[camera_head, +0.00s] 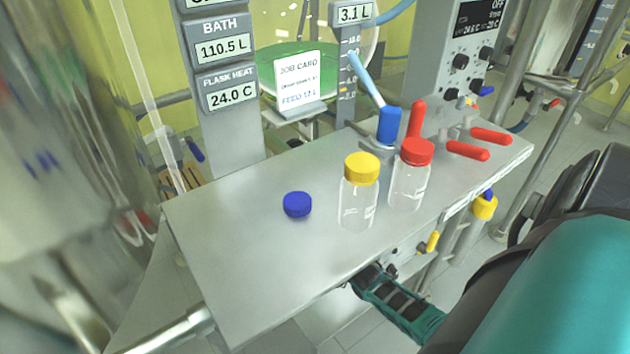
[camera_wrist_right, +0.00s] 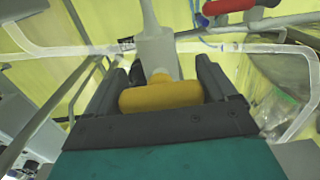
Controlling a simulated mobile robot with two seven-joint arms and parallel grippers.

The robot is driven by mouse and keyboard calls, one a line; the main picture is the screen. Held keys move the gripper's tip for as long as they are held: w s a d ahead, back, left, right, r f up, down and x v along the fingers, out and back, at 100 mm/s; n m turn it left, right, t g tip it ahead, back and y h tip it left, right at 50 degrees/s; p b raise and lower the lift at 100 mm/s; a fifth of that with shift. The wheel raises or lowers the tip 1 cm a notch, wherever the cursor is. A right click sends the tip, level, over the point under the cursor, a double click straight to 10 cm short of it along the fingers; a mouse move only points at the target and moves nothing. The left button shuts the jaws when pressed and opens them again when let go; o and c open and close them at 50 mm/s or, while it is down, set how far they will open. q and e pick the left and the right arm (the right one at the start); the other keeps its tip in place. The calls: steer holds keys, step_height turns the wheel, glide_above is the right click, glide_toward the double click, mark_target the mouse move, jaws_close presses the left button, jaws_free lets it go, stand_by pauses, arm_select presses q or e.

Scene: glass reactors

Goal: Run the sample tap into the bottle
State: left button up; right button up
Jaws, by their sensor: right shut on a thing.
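My right gripper (camera_head: 372,281) reaches under the front edge of the bench in the head view. In the right wrist view its fingers (camera_wrist_right: 165,78) are shut on a yellow tap handle (camera_wrist_right: 160,96), which lies crosswise below a pale grey stem (camera_wrist_right: 156,52). The gripped handle is hidden in the head view. A clear bottle with a yellow cap (camera_head: 360,196) and a clear bottle with a red cap (camera_head: 409,178) stand upright on the bench. A blue cap (camera_head: 297,204) lies loose to their left. No uncapped bottle can be made out. My left gripper is not in view.
The grey bench (camera_head: 235,240) is bare at its left and front. Red handles (camera_head: 467,151) and a blue holder (camera_head: 389,126) stand at its back right. A job card (camera_head: 298,80) stands behind. Other yellow fittings (camera_head: 432,242) show below the front edge.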

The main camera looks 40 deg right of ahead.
steer(key=o, duration=0.8)
steer(key=shift+o, duration=0.2)
steer(key=s+a+p, duration=0.1)
steer(key=s+p, duration=0.1)
steer(key=s, duration=1.1)
steer(key=shift+a+p, duration=0.25)
steer(key=shift+p, duration=0.15)
